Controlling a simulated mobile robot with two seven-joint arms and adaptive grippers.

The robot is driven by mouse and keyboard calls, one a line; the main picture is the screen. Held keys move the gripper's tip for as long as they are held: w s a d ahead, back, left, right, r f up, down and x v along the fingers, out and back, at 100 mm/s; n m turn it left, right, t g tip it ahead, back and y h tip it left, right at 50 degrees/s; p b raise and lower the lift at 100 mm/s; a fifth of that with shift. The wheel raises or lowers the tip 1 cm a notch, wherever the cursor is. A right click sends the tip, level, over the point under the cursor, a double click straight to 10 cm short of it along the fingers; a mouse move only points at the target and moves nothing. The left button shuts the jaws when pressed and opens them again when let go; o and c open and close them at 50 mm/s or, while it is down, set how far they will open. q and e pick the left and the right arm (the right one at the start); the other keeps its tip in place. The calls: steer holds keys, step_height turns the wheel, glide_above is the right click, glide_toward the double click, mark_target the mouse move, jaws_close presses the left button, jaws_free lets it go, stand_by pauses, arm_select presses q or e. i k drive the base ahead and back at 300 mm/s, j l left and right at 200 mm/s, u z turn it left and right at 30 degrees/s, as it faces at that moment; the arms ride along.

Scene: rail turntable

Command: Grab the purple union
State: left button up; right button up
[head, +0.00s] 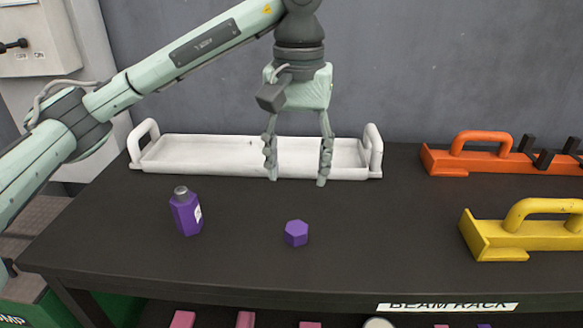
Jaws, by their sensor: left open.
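The purple union (296,233), a small six-sided block, sits on the dark table, right of a purple bottle. My left gripper (297,178) points down with its two fingers apart and nothing between them. In the picture it is above the purple union, in front of the white tray (205,155). A gap shows between the fingertips and the union; I cannot tell the exact height. My right gripper is not in view.
The purple bottle (186,212) with a grey cap stands at the left. An orange handled holder (465,162) and a yellow one (500,245) stand at the right. The dark table top (390,230) is clear between union and yellow holder. Several pink pieces lie below the front edge.

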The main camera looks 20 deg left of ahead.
mark_target(184, 204)
steer(key=u, duration=1.25)
steer(key=i+j+z, duration=0.15)
steer(key=j+z, duration=0.25)
steer(key=i+j+z, duration=0.1)
steer(key=z, duration=0.35)
steer(key=j+z, duration=0.4)
steer(key=i+j, duration=0.05)
steer(key=j, duration=0.05)
